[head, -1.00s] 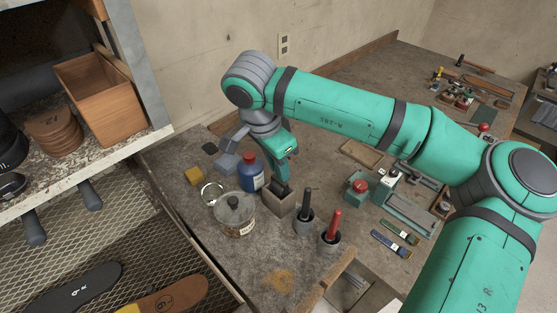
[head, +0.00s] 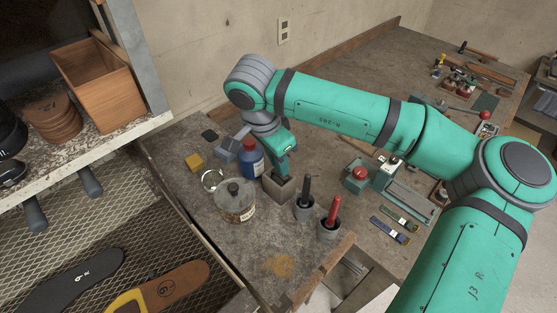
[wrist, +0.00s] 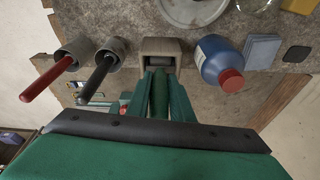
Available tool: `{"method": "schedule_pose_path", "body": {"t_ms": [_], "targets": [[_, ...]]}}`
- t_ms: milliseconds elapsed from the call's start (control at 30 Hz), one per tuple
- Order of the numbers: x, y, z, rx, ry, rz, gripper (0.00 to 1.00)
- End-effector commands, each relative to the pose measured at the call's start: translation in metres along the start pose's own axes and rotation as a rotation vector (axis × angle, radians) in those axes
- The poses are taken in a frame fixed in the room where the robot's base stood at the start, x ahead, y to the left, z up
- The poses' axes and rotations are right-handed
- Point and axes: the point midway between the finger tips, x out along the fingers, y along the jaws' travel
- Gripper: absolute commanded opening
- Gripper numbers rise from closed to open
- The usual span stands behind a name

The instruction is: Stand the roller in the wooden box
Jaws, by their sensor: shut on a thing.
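My gripper (head: 283,168) points down over a small grey-beige holder (head: 275,191) on the workbench. In the wrist view my gripper (wrist: 161,78) is shut on the green handle of the roller (wrist: 160,98). The dark end of the roller is inside the open top of the holder (wrist: 177,45). In the head view the roller is mostly hidden by the gripper. The wooden box (head: 109,105) is open-topped and stands on the shelf at the upper left, apart from the gripper.
A blue bottle (head: 251,158) and a lidded jar (head: 235,202) stand left of the holder. Black-handled (head: 306,188) and red-handled (head: 333,212) tools stand in cups at right. A stack of brown soles (head: 56,118) sits beside the box. A grey post (head: 143,55) rises at the shelf's right end.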

Motion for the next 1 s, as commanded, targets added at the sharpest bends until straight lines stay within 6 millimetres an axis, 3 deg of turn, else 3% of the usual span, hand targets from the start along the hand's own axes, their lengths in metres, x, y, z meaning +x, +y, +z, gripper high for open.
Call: {"method": "schedule_pose_path", "body": {"t_ms": [33, 100, 467, 1000], "targets": [[0.000, 0.000, 0.000, 0.000, 0.000, 0.000, 0.27], [0.000, 0.000, 0.000, 0.000, 0.000, 0.000, 0.42], [-0.004, 0.000, 0.000, 0.000, 0.000, 0.000, 0.42], [-0.090, 0.000, 0.000, 0.001, 0.002, 0.000, 0.42]]}}
